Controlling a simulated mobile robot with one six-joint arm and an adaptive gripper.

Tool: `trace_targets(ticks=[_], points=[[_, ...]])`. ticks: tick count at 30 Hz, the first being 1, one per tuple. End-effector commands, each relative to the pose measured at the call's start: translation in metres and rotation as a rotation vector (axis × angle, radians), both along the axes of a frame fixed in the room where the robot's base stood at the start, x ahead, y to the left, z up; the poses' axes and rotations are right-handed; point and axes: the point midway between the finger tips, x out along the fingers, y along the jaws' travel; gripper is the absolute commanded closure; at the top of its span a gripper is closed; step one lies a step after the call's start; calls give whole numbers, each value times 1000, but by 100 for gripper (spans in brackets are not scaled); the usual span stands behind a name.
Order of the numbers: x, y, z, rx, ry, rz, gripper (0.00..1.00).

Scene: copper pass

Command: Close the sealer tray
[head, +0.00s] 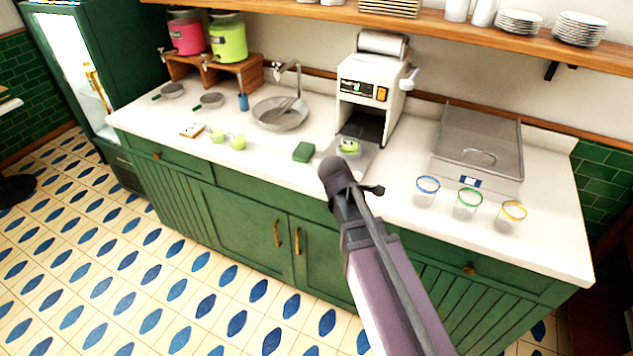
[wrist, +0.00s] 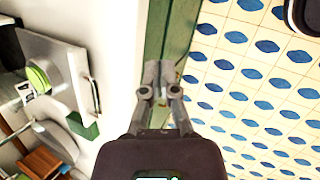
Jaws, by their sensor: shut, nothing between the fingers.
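The sealer (head: 372,82) is a white machine with a film roll on top, standing at the back of the counter. Its grey metal tray (head: 361,163) sticks out of the opening toward the front, with a green-filled cup (head: 348,147) in it. In the wrist view the tray (wrist: 68,62) and the cup (wrist: 38,78) lie to the left. My gripper (head: 376,190) is in front of the tray, near the counter's front edge, and partly hidden by my wrist. In the wrist view its fingers (wrist: 160,68) are together and empty, apart from the tray.
A green sponge (head: 303,152) lies left of the tray. Three colour-rimmed cups (head: 468,204) and a grey lidded unit (head: 480,145) stand at the right. A sink (head: 280,113) and drink dispensers (head: 228,38) are at the left. The floor before the cabinets is clear.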

Motion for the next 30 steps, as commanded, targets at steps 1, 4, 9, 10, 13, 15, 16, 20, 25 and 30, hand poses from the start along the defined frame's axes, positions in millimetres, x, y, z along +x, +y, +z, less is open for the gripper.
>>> trace_targets(ticks=[1, 4, 9, 10, 13, 15, 16, 20, 25, 30], points=[[10, 18, -4, -51, 4, 100, 100], [23, 48, -4, -162, 15, 294, 100], [39, 102, -1, -365, 38, 607, 100], [41, 111, 0, -399, 42, 655, 100], [46, 138, 2, -506, 57, 799, 100], [48, 154, 4, -568, 66, 878, 100], [49, 159, 5, -591, 70, 904, 100], [50, 176, 8, -661, 81, 985, 100], [50, 181, 9, -688, 86, 1016, 100], [50, 181, 9, -687, 86, 1015, 100]])
